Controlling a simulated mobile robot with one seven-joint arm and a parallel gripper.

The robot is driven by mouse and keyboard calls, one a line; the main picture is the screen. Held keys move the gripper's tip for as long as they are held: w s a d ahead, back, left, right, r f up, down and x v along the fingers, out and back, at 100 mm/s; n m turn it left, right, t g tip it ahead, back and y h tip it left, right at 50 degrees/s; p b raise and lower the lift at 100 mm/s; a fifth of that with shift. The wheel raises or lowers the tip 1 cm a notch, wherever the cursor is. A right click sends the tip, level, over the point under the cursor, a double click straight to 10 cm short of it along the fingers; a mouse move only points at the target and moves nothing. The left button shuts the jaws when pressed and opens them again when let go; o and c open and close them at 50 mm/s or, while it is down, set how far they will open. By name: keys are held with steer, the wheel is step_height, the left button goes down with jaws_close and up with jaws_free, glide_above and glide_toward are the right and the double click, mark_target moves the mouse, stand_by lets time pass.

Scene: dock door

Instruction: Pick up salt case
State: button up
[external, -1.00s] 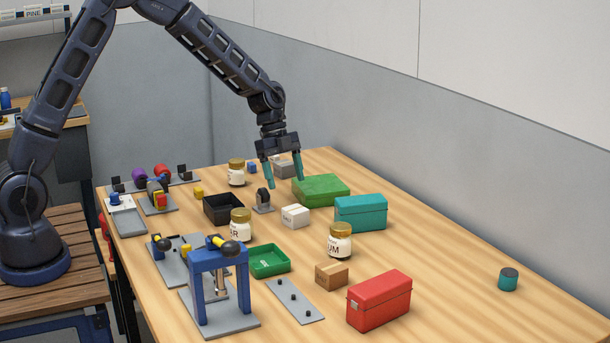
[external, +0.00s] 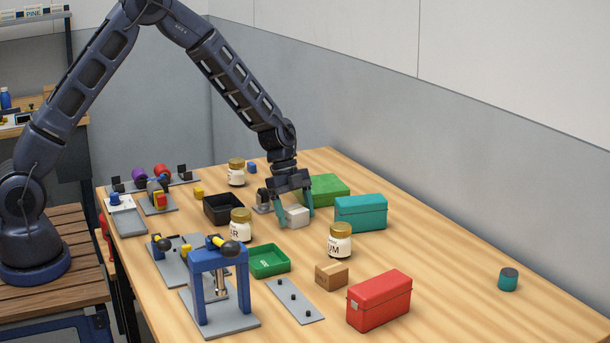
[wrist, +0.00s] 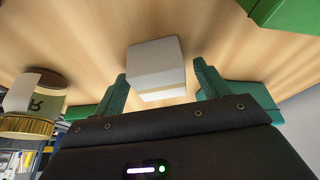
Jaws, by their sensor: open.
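The salt case appears to be the small white box (external: 296,216) on the table, between the black tray and the teal case; its lettering is not readable now. My gripper (external: 296,219) is low over it, with one teal finger on each side. In the wrist view the white box (wrist: 156,62) lies between and just beyond my open fingers (wrist: 160,88). I cannot tell whether either finger touches it. The box rests on the wood, and my gripper partly covers it in the external view.
A green box (external: 326,188) and the teal case (external: 361,213) stand close behind and right. A gold-lidded jar (external: 241,226) and the black tray (external: 221,208) are on the left. Another jar (external: 340,243) stands in front right. The table's right side is mostly clear.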

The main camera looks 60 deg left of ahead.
steer(key=c, duration=1.1)
steer(key=shift+r, duration=0.1)
steer(key=shift+c, duration=0.2)
